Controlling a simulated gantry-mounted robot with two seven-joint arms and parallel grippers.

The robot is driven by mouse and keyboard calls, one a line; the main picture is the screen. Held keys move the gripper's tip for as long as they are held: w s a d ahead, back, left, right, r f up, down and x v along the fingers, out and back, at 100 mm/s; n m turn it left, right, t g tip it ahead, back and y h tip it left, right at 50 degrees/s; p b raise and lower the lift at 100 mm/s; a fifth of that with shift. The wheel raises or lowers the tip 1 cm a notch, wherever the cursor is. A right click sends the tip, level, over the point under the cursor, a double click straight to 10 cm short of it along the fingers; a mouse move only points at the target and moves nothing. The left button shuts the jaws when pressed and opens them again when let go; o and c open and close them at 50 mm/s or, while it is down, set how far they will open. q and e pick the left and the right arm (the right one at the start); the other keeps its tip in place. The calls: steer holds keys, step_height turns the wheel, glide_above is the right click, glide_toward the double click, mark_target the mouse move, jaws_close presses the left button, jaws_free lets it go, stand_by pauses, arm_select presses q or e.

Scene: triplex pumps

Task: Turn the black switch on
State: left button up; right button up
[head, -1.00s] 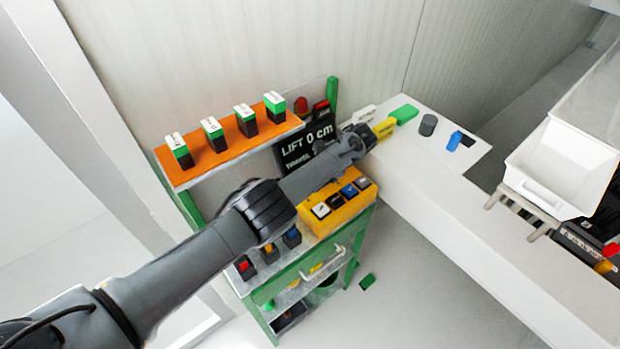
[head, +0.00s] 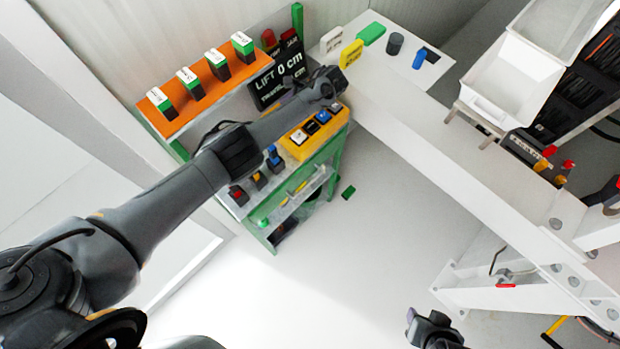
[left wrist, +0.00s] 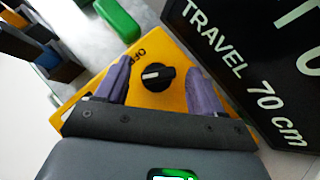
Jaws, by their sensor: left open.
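The black switch (left wrist: 157,77) is a round knob with a white pointer mark on a yellow box (left wrist: 178,52), seen in the left wrist view. My left gripper (left wrist: 159,69) is open, with one purple-grey finger on each side of the knob. I see gaps between the fingers and the knob, and cannot tell its height above it. In the head view my left gripper (head: 336,86) is by the display, and its arm hides the knob. A dark part at the bottom seems to be my right gripper (head: 432,328).
A black display (head: 277,78) stands beside the left gripper; in the wrist view it reads TRAVEL 70 cm. A yellow box with several switches (head: 293,151) is just below the arm.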

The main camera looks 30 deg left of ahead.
arm_select(q)
steer(key=m+t+p, duration=0.1)
steer(key=p, duration=0.1)
steer(key=m+t+p, duration=0.1)
steer(key=m+p, duration=0.1)
steer(key=m+t+y+p, duration=0.1)
steer(key=p, duration=0.1)
steer(key=shift+s+r+m+p, duration=0.3)
steer(key=shift+s+r+p, duration=0.05)
steer(key=shift+t, duration=0.3)
steer(key=v, duration=1)
steer(key=shift+d+f, duration=0.15)
steer(key=shift+d, duration=0.4)
steer(key=s+d+f+n+t+h, duration=0.1)
steer(key=s+d+f+n+h, duration=0.45)
steer(key=s+d, duration=0.85)
steer(key=s+n+t+h, duration=0.1)
steer(key=s+h, duration=0.1)
steer(key=s, duration=0.5)
steer(key=shift+s+f+n+h, duration=0.2)
steer(key=shift+f+n+h, duration=0.1)
steer(key=shift+n+h, duration=0.05)
steer(key=shift+d, duration=0.1)
